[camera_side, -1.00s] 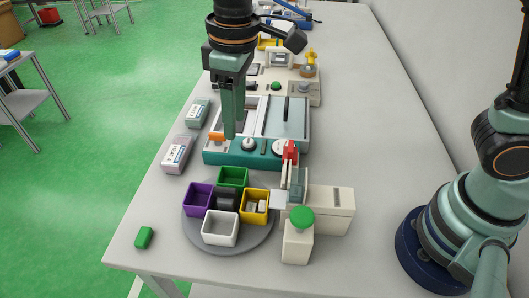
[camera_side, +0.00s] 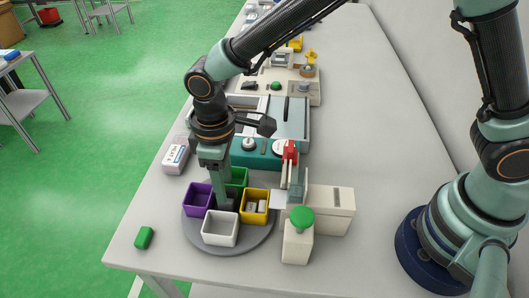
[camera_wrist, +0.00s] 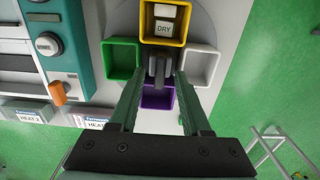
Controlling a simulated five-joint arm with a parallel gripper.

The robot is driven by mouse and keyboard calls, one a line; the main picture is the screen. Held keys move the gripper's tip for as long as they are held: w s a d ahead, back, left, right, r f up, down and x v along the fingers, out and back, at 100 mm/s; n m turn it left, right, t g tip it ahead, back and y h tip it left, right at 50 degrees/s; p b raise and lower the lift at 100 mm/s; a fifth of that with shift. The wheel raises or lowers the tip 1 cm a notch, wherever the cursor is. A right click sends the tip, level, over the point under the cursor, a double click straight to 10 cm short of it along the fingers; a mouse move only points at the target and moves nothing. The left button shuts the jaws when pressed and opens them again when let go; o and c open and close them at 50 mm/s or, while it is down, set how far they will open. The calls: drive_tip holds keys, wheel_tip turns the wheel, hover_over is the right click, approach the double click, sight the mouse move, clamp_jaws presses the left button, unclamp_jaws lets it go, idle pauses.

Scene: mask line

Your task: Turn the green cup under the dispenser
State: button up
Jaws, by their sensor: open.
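A grey turntable (camera_side: 258,243) carries green, purple, white and yellow cups around a dark central hub (camera_wrist: 157,66). The green cup (camera_side: 239,177) is on the far side, partly hidden by my gripper; it also shows in the wrist view (camera_wrist: 121,60). The yellow cup (camera_side: 254,204) is nearest the cream dispenser (camera_side: 330,208) and holds small pale blocks, one marked DRY (camera_wrist: 164,27). The purple cup (camera_side: 197,199) is at left, the white cup (camera_side: 220,229) in front. My gripper (camera_side: 224,192) points down, open, its fingers on either side of the hub; contact cannot be told.
A cream block with a green button (camera_side: 302,216) stands beside the turntable. A teal machine (camera_side: 258,150) is behind. A labelled box (camera_side: 175,155) and a small green block (camera_side: 144,237) are near the table's left edge.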

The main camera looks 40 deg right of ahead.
drive_tip(key=shift+f, duration=0.75)
clamp_jaws()
drive_tip(key=shift+r, duration=0.1)
idle(0.8)
